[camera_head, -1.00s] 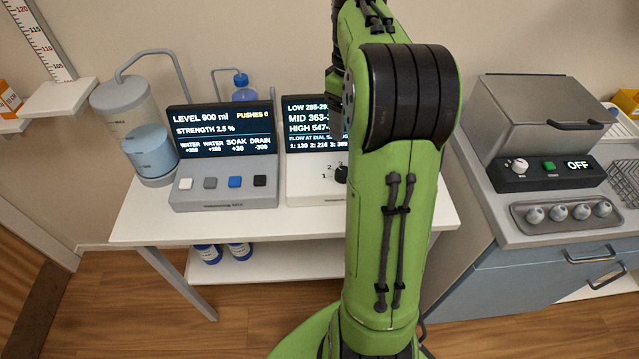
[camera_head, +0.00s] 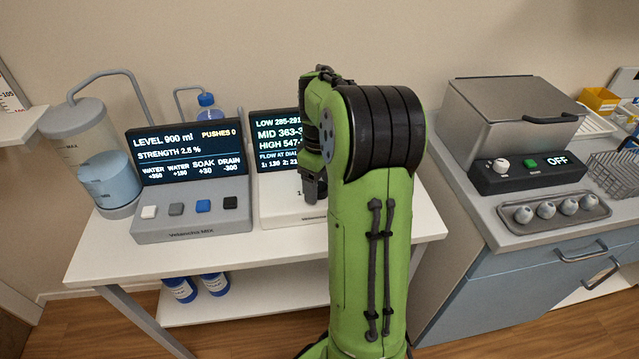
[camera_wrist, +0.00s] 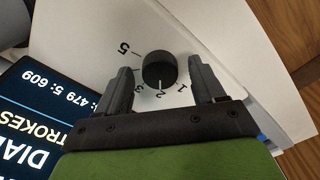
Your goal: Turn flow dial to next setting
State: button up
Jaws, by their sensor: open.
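The flow dial (camera_wrist: 160,70) is a round black knob on a white panel (camera_wrist: 190,35). In the wrist view the numbers 1, 2, 3 and 5 show around it; 4 seems hidden by a finger. A pale mark on the knob appears to face 2. My gripper (camera_wrist: 161,66) is open, with one finger on each side of the dial and a visible gap on both sides. I cannot tell how far the fingertips are above the panel. In the head view my gripper (camera_head: 313,190) hangs over the dial unit (camera_head: 280,207) and covers the dial.
The flow screen (camera_head: 278,140) stands behind the dial, partly hidden by my arm. To its left is the mixing unit (camera_head: 190,222) with several buttons, beside a water tank (camera_head: 105,180). A steel bath (camera_head: 515,115) with a control box stands on the right counter.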

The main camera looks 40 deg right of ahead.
jog(key=c, duration=1)
jog(key=shift+c, duration=0.2)
jog(key=m+p, duration=0.2)
jog(key=m, duration=0.1)
jog(key=shift+r+m, duration=0.15)
jog(key=shift+m, duration=0.25)
jog(key=m+p, duration=0.2)
jog(key=m, duration=0.2)
jog(key=shift+m, duration=0.3)
jog(key=m+p, duration=0.1)
jog(key=m, duration=0.2)
jog(key=shift+m, duration=0.3)
jog(key=shift+m+p, duration=0.7)
jog(key=shift+m, duration=1.2)
